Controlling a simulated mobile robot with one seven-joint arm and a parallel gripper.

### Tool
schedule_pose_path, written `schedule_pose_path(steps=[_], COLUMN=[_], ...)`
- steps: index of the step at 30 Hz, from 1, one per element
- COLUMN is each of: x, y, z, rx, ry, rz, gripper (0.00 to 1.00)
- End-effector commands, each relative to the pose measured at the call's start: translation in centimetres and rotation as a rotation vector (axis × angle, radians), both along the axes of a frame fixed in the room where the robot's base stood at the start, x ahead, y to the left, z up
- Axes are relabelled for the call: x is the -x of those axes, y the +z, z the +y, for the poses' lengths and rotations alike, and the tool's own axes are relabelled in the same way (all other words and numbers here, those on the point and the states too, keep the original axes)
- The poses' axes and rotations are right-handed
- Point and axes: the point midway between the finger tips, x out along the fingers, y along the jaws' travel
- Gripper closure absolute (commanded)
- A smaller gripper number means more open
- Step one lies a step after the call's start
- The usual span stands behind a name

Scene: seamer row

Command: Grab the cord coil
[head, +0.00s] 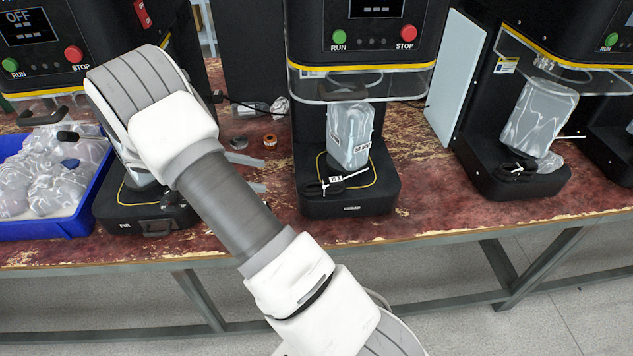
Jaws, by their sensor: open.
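A small black cord coil (322,187) with a pale tie lies on the base plate of the middle seamer, at its front left, beside a clear wrapped container with labels (349,136). A second similar black coil (514,170) with a white tie lies on the base of the right seamer, in front of another wrapped container (540,115). The picture does not show which coil is meant. My white and grey arm crosses the left half of the head view, in front of the left seamer. My gripper does not show.
A blue crate (84,222) of clear bags stands on the worn red bench (250,226) at left. Seamers with green and red buttons line the bench, their clear guards (362,86) overhanging the bases. Small rings (270,140) and clear scraps lie between the left and middle machines.

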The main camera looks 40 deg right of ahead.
Motion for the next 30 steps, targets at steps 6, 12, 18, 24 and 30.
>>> schedule_pose_path(steps=[6, 12, 18, 24, 30], x=[1.2, 3.2, 4.8, 5.4, 6.3], y=[-1.2, -3.0, -4.3, -4.7, -5.3], z=[-2.3, -5.9, -8.9, -10.0, -11.4], rx=[0.005, 0.003, 0.004, 0.002, 0.002], ry=[-0.001, -0.002, 0.000, 0.001, -0.001], rz=[0.008, 0.007, 0.005, 0.004, 0.004], gripper=[0.15, 0.15, 0.15, 0.15, 0.15])
